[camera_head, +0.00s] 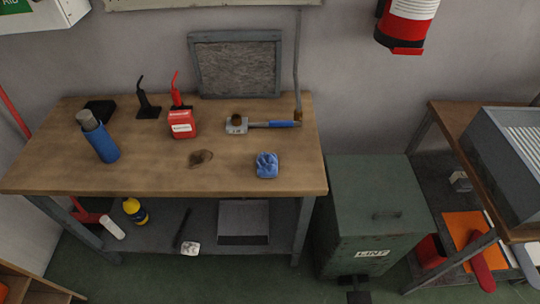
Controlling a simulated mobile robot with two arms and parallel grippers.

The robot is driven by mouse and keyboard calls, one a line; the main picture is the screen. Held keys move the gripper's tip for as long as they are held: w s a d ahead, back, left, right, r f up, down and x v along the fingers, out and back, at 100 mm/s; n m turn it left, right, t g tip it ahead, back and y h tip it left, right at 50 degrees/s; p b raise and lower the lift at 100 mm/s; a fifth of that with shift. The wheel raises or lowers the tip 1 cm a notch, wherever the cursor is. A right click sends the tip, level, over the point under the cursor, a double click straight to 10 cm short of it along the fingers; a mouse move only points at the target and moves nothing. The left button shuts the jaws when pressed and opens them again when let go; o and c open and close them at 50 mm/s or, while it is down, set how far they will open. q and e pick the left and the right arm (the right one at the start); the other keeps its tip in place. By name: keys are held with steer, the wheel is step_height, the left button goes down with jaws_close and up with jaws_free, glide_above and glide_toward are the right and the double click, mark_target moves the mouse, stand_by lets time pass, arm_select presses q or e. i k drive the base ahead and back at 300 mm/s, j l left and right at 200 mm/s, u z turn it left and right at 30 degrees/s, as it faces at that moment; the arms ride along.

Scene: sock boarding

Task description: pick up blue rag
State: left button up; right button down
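The blue rag (267,165) lies crumpled on the wooden workbench (230,182), right of centre and near the front edge. Nothing covers it. Neither of my grippers shows in the head view.
A blue cylinder (102,141), red can (181,124), brown patch (201,158) and blue-handled tool (272,124) are on the bench. A framed panel (238,68) stands at the back. A green bin marked LINT (372,205) stands to the right. Bench space around the rag is clear.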

mark_target(267, 163)
steer(key=u, duration=0.25)
steer(key=l+u, duration=0.3)
steer(key=u, duration=0.2)
steer(key=k+l+u, duration=0.1)
steer(key=l+u, duration=0.2)
steer(key=u, duration=0.15)
steer(key=k+l+u, duration=0.15)
steer(key=l+u, duration=0.15)
steer(key=u, duration=0.2)
